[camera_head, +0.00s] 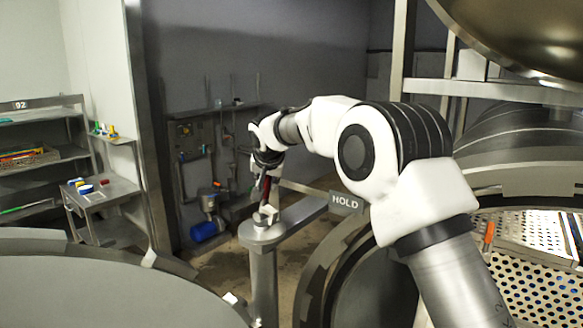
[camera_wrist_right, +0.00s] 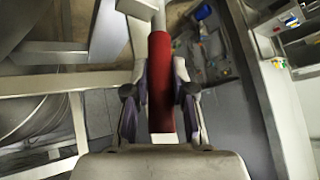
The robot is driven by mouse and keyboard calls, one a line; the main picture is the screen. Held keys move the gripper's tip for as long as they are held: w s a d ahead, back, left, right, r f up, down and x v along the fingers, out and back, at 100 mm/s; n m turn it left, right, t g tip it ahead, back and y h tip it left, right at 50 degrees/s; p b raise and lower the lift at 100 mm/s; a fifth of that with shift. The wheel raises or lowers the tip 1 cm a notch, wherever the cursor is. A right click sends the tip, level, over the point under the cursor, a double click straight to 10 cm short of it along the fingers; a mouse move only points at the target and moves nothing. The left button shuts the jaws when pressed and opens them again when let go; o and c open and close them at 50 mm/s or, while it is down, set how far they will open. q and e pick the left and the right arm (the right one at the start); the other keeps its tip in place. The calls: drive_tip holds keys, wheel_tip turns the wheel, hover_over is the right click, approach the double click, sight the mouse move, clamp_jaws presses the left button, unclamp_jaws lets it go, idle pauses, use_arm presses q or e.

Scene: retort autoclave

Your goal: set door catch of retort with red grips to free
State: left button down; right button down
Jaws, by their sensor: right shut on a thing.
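My right gripper (camera_head: 264,168) reaches down over a steel post in the head view. In the right wrist view my right gripper (camera_wrist_right: 160,100) is shut on a red grip (camera_wrist_right: 160,75), with a finger on each side of it. The red grip (camera_head: 265,188) shows as a small dark red piece under the gripper in the head view. It stands above the pivot block on the post's flat top (camera_head: 262,234). A dark plate reading HOLD (camera_head: 345,202) is to the right of the post. My left gripper is not in view.
A large round steel vessel (camera_head: 100,290) fills the lower left. A perforated basket (camera_head: 535,285) and an open round door (camera_head: 525,35) are at the right. A small side table (camera_head: 103,190) stands at the left. Pump and pipes with a blue motor (camera_head: 205,230) are by the back wall.

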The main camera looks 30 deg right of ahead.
drive_tip(key=shift+w+r+p, duration=0.35)
drive_tip(key=shift+p, duration=0.05)
drive_tip(key=shift+w+a+f+g, duration=0.15)
drive_tip(key=shift+w+a+g, duration=0.35)
drive_tip(key=shift+g, duration=0.3)
drive_tip(key=shift+w+n+g+h, duration=0.3)
drive_tip(key=shift+w+h, duration=0.05)
drive_tip(key=shift+h, duration=0.05)
drive_tip(key=c, duration=1.1)
unclamp_jaws()
drive_tip(key=shift+o, duration=0.7)
drive_tip(key=shift+w+f, duration=0.1)
drive_tip(key=v, duration=1.2)
